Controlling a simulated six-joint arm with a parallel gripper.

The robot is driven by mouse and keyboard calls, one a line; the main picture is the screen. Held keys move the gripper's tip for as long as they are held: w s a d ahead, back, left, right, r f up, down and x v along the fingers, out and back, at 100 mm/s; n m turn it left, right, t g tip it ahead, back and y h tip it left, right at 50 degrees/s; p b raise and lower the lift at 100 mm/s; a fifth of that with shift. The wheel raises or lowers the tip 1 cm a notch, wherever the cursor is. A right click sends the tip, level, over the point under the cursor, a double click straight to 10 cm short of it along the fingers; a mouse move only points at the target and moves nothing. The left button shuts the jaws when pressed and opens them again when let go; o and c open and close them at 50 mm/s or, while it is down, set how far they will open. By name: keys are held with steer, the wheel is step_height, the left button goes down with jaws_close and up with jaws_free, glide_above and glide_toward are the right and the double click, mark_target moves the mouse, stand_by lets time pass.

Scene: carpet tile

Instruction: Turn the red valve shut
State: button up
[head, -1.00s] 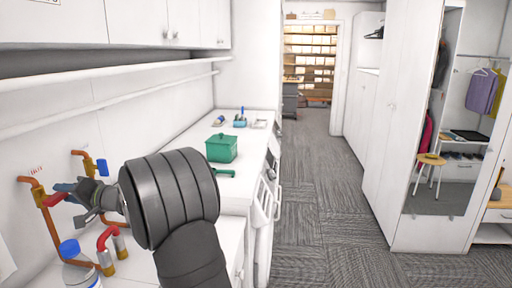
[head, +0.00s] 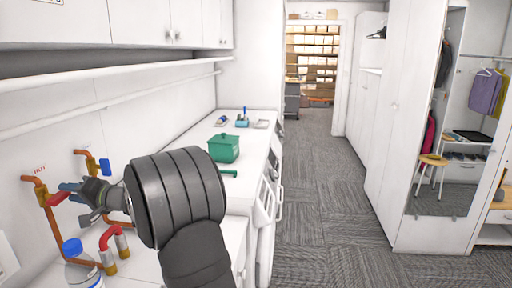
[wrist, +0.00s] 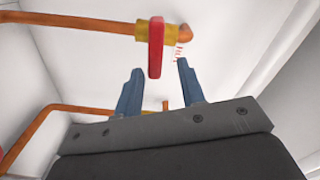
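The red valve handle (head: 60,198) sits on the copper hot-water pipe at the left wall, under a "HOT" label. In the wrist view the red handle (wrist: 155,48) hangs from a brass valve body (wrist: 146,32) at the upper middle. My gripper (head: 66,191) is beside the handle, pointing at the wall. In the wrist view my gripper (wrist: 160,67) is open, its two blue fingers apart. The handle's lower end appears between the fingertips, nearer the left one. I cannot tell whether they touch.
A blue-handled valve (head: 105,167) is on a second pipe close behind. A green box (head: 224,148) sits on the counter. The carpeted floor (head: 320,200) to the right is clear.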

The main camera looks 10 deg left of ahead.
steer(key=s+d+m, duration=0.2)
steer(key=d+m, duration=0.2)
steer(key=d, duration=0.7)
steer(key=shift+d+f, duration=0.4)
steer(key=shift+d, duration=0.1)
